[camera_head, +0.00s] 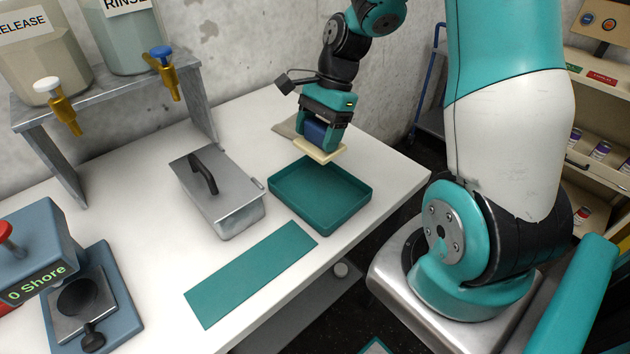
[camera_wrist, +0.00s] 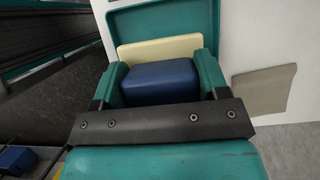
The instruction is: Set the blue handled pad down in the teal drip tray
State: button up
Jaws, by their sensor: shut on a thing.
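My gripper (camera_head: 322,136) is shut on the blue handle (camera_head: 317,132) of a pad with a pale cream base (camera_head: 318,152). The pad hangs level above the far edge of the teal drip tray (camera_head: 287,211), which lies on the white table. In the wrist view the blue handle (camera_wrist: 161,82) sits between my two teal fingers, with the cream base (camera_wrist: 150,52) beyond it. The teal tray (camera_wrist: 190,18) shows past the pad in that view. The underside of the pad is hidden.
A lidded metal box (camera_head: 228,205) stands left of the tray. A flat teal mat (camera_head: 250,273) lies in front. A grey-beige flat piece (camera_head: 287,125) lies behind my gripper. A metal stand (camera_head: 110,107) holds RELEASE and RINSE containers. A blue gauge (camera_head: 75,300) stands front left.

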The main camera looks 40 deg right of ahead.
aim_at(308, 151)
notch_tip(308, 151, down, 14)
jog(key=shift+s+r+p, duration=0.1)
jog(key=shift+r+p, duration=0.15)
jog(key=shift+p, duration=0.1)
jog(key=o, duration=1)
jog(key=shift+f, duration=0.1)
jog(key=a+b+v, duration=0.1)
jog(key=b+v, duration=0.1)
jog(key=v, duration=1)
jog(key=a+r+n, duration=0.1)
jog(key=a, duration=0.1)
jog(key=a+r+n, duration=0.4)
jog(key=shift+s+a+r, duration=0.1)
jog(key=shift+s+a, duration=0.2)
jog(key=shift+s, duration=0.05)
jog(key=s+a+r+n, duration=0.3)
jog(key=s+a+n, duration=0.2)
jog(key=n, duration=0.1)
jog(key=s+a+r+n, duration=0.3)
jog(key=s+a+n, duration=0.2)
jog(key=a+n, duration=0.1)
jog(key=s+a+r+n, duration=0.3)
jog(key=s+a+n, duration=0.3)
jog(key=n, duration=0.1)
jog(key=shift+a, duration=0.25)
